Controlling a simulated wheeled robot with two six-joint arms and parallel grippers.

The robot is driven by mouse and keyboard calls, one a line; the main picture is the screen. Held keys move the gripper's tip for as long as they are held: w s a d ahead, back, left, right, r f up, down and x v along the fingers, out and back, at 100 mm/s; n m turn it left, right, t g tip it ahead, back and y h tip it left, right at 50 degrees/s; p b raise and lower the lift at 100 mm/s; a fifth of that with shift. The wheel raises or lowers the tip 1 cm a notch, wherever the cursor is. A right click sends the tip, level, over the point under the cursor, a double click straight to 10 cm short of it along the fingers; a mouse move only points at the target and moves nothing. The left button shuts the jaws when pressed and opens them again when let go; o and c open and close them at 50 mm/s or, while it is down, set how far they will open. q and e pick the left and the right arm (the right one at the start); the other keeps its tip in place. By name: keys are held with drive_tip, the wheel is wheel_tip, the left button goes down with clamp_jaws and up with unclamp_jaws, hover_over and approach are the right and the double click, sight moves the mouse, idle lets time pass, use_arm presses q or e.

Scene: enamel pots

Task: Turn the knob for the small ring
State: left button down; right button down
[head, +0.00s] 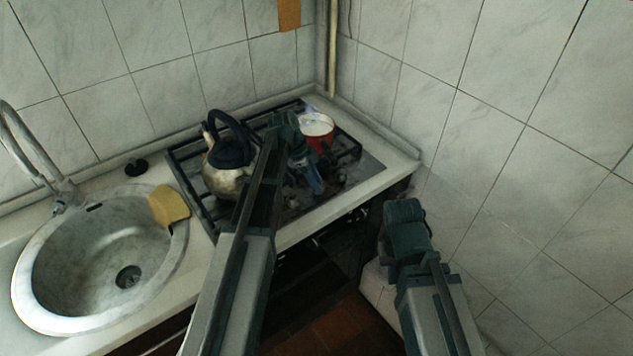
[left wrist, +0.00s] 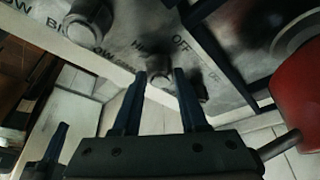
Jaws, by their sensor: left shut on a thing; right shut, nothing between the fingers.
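The cooktop (head: 205,205) is in the corner, with several knobs on its right side. In the left wrist view, a round grey knob (left wrist: 160,77) sits between the fingertips of my left gripper (left wrist: 158,80), by the printed letters OFF and HI. The gripper is shut on it. In the head view my left gripper (head: 314,182) reaches over the cooktop and its own arm hides part of the hob. A second knob (left wrist: 88,22) is at the upper left of the left wrist view. My right gripper (head: 404,212) is shut and empty, apart from the cooktop; its fingertips are hard to see.
A kettle (head: 226,180) with a dark handle stands on the left of the cooktop. A red pot (head: 325,141) stands at its back right; it also shows in the left wrist view (left wrist: 298,105). A round sink (head: 85,260) with a yellow cloth (head: 168,204) is at left. Tiled walls close the corner.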

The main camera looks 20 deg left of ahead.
use_arm(q)
drive_tip(key=shift+m+g, duration=0.3)
drive_tip(key=shift+m, duration=0.3)
drive_tip(key=shift+c, duration=2.2)
unclamp_jaws()
drive_tip(key=p+v, duration=1.2)
drive_tip(key=v, duration=0.1)
drive_tip(key=shift+a+r+p, duration=0.2)
drive_tip(key=shift+r+p, duration=0.15)
drive_tip(key=shift+r, duration=0.05)
drive_tip(key=shift+s, duration=0.1)
